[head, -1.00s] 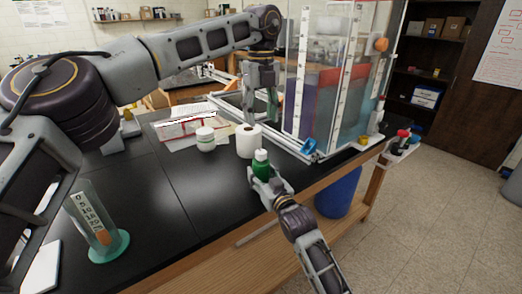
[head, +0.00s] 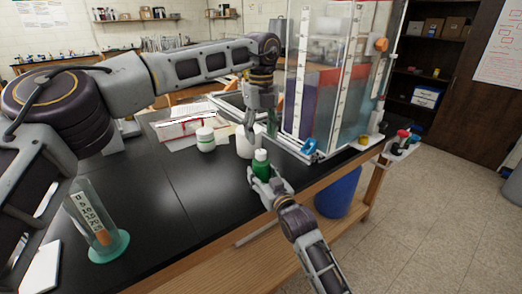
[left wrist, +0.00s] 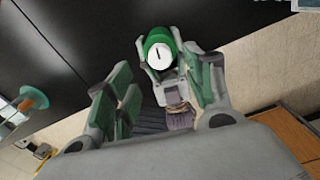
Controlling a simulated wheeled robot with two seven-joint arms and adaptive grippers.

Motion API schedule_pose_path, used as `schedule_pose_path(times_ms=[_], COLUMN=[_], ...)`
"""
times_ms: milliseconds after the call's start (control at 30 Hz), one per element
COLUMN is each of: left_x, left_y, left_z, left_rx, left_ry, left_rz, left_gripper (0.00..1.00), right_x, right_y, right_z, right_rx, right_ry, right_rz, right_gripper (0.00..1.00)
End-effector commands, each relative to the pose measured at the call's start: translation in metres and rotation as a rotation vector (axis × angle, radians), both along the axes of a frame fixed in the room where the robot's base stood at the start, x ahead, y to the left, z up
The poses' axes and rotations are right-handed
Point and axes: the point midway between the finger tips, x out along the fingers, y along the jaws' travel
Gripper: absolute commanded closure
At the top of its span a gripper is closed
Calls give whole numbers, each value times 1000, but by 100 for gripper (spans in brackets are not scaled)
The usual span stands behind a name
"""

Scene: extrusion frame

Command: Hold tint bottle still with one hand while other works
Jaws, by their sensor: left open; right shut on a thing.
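The tint bottle (head: 262,170) is green with a white cap and stands upright near the front edge of the black bench. My right gripper (head: 268,184) is shut on its body from the front. My left gripper (head: 261,133) is open and empty, pointing down above and slightly behind the bottle in the head view. In the left wrist view the bottle's white cap (left wrist: 160,56) shows from above, beyond and between my open left fingers (left wrist: 160,100). My right gripper's fingers show around the bottle there.
A white roll (head: 243,146), partly hidden by my left gripper, and a white jar (head: 205,139) stand behind the bottle. A tall clear tank (head: 330,100) stands to the right. A clear cylinder with a green base (head: 108,246) stands at front left. The bench middle is clear.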

Motion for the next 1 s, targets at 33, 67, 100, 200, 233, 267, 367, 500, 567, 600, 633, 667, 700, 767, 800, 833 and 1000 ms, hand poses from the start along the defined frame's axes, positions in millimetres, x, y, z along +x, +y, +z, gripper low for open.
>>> schedule_pose_path(times_ms=[33, 67, 100, 200, 233, 267, 367, 500, 567, 600, 633, 667, 700, 767, 800, 833, 1000], left_x=[0, 0, 0, 0, 0, 0, 0, 0, 0, 0, 0, 0, 0, 0, 0, 0, 0], left_y=[0, 0, 1, 1, 1, 1, 1, 0, 0, 0, 0, 0, 0, 0, 0, 0, 0], left_z=[-8, -12, -17, -30, -34, -37, -48, -59, -62, -63, -64, -64, -65, -65, -65, -65, -65], left_rx=[0, 1, 1, 1, 0, 0, 0, 0, 0, 1, 0, 0, 0, 0, 0, 0, 0], left_ry=[1, 2, 3, 2, 1, 1, 1, 1, 1, 0, 0, 0, 0, 0, 0, 0, 0], left_rz=[0, 0, 0, 1, 0, 0, 0, 0, 0, 0, 0, 0, 0, 0, 0, 0, 0], left_gripper=[47, 47, 47, 47, 47, 47, 47, 47, 47, 47, 47, 47, 47, 47, 47, 47, 55], right_x=[0, 0, 0, 0, 0, 0, 0, 0, 0, 0, 0, 0, 0, 0, 0, 0, 0], right_y=[0, 0, 0, 0, 0, 0, 0, 0, 0, 0, 0, 0, 0, 0, 0, 0, 0], right_z=[0, 0, 0, 0, 0, 0, 0, 0, 0, 0, 0, 0, 0, 0, 0, 0, 0], right_rx=[0, 0, 0, 0, 0, 0, 0, 0, 0, 0, 0, 0, 0, 0, 0, 0, 0], right_ry=[1, 1, 1, 1, 1, 1, 1, 1, 1, 1, 1, 1, 1, 1, 1, 1, 1], right_rz=[0, 0, 0, 0, 0, 0, 0, 0, 0, 0, 0, 0, 0, 0, 0, 0, 0], right_gripper=[78, 78, 78, 78, 78, 78, 78, 78, 78, 78, 78, 78, 78, 78, 78, 78, 78])
